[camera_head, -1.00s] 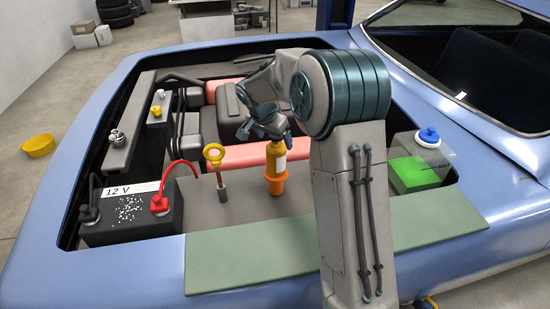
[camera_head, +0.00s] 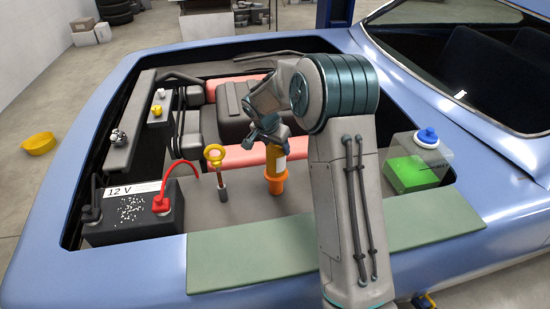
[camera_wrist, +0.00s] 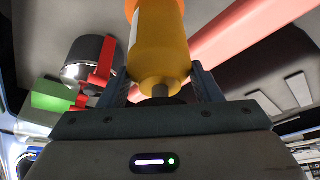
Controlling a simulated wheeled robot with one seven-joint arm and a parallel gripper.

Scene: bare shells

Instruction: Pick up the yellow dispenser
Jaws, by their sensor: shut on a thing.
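The yellow dispenser (camera_head: 275,163) is a bottle with a white label, standing upright in an orange holder (camera_head: 275,185) on the grey panel of the engine bay. My gripper (camera_head: 271,134) has come down onto its top from above. In the wrist view the dispenser (camera_wrist: 163,45) lies between my two fingers, and my gripper (camera_wrist: 160,85) is shut on its narrow end. The orange holder's rim shows at the top edge of that view. The dispenser's lower part is hidden inside the holder.
A yellow-ringed dipstick (camera_head: 215,155) stands just left of the dispenser. The black 12 V battery (camera_head: 135,215) with a red cable is further left. A clear tank with green liquid (camera_head: 413,172) is at right. A green mat (camera_head: 340,247) lies on the front edge.

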